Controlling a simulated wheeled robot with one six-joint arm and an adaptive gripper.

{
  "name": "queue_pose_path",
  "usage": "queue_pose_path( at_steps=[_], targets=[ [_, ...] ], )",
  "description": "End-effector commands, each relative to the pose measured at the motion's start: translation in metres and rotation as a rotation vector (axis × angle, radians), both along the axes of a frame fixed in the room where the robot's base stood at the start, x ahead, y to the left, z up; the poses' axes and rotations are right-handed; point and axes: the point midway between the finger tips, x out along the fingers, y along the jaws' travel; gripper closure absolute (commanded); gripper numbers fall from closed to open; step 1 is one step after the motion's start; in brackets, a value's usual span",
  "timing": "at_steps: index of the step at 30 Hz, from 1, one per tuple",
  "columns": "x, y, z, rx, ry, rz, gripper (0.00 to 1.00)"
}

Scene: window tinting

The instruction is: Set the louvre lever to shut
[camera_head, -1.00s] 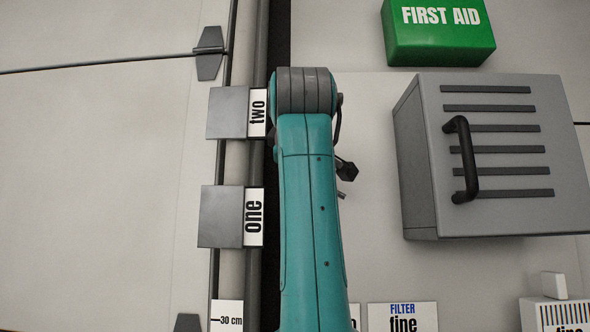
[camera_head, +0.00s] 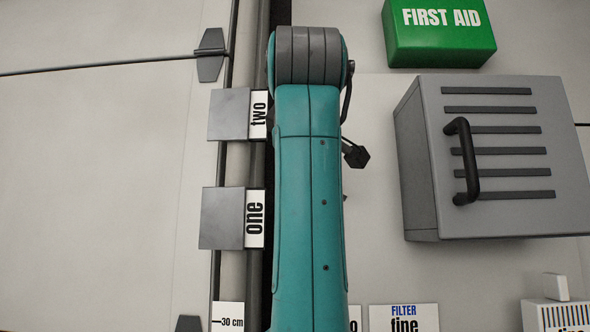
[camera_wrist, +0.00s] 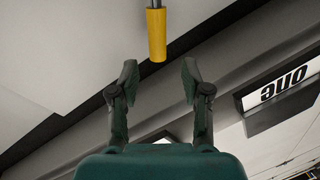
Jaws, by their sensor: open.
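In the wrist view a lever with a yellow grip (camera_wrist: 157,35) on a thin metal rod comes down from the top edge; I take it for the louvre lever. My gripper (camera_wrist: 160,80) is open and empty. Its two dark fingertips are spread on either side of the line of the yellow grip, whose lower end appears just beyond them, apart from both. The far end of the lever is out of frame, so its full setting cannot be told. The lever is not visible in the head view, where my arm covers the middle.
Grey blocks labelled "two" (camera_head: 229,114) and "one" (camera_head: 222,218) stand along a vertical pipe left of my arm. To the right are a slatted grey box (camera_head: 500,190) with a black handle and a green first aid box (camera_head: 438,32).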

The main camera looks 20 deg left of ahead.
Motion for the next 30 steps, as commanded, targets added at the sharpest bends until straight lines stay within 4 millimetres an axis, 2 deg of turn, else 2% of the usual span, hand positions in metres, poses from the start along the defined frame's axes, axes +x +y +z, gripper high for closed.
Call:
queue_pose_path(
  at_steps=[1,6,12,30],
  targets=[
    [-0.010,-0.004,0.003,0.002,-0.003,0.000,0.53],
    [-0.036,-0.014,0.007,0.001,-0.001,0.000,0.53],
    [-0.052,-0.021,0.009,0.000,0.000,-0.001,0.53],
    [-0.055,-0.022,0.010,-0.001,0.001,0.000,0.53]
  ],
)
